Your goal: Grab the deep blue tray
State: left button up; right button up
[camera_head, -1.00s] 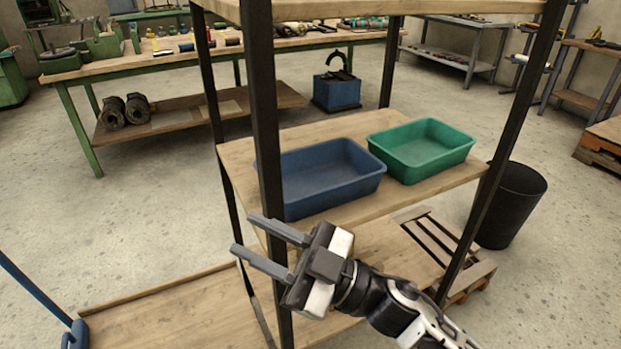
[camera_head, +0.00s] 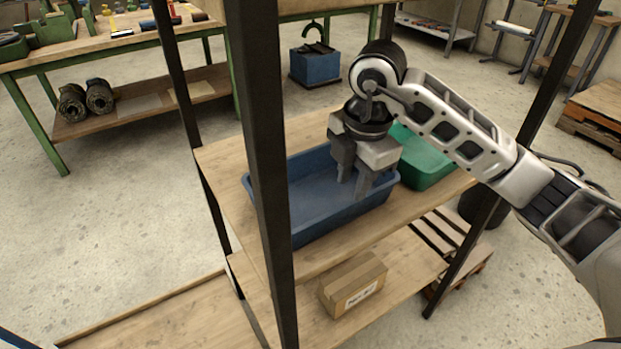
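The deep blue tray (camera_head: 315,201) sits on the middle wooden shelf of a rack, partly behind the black front post. My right gripper (camera_head: 354,180) points down over the right part of the tray, its arm coming in from the right. Its two fingers are apart, with a gap between them and nothing seen in it. The fingertips overlap the tray's inside in the picture; I cannot tell whether they touch it. The gripper hides part of the tray's back right side. My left gripper is not in view.
A green tray (camera_head: 424,164) stands right of the blue one, partly hidden by my arm. Black rack posts (camera_head: 262,165) frame the shelf (camera_head: 225,163). A cardboard box (camera_head: 353,286) lies on the lower shelf. Bare shelf shows left of the blue tray.

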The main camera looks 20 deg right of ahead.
aim_at(345, 218)
jog(key=f, duration=0.7)
jog(key=shift+a, duration=0.4)
jog(key=shift+c, duration=0.3)
jog(key=shift+w, duration=0.1)
grip_shut()
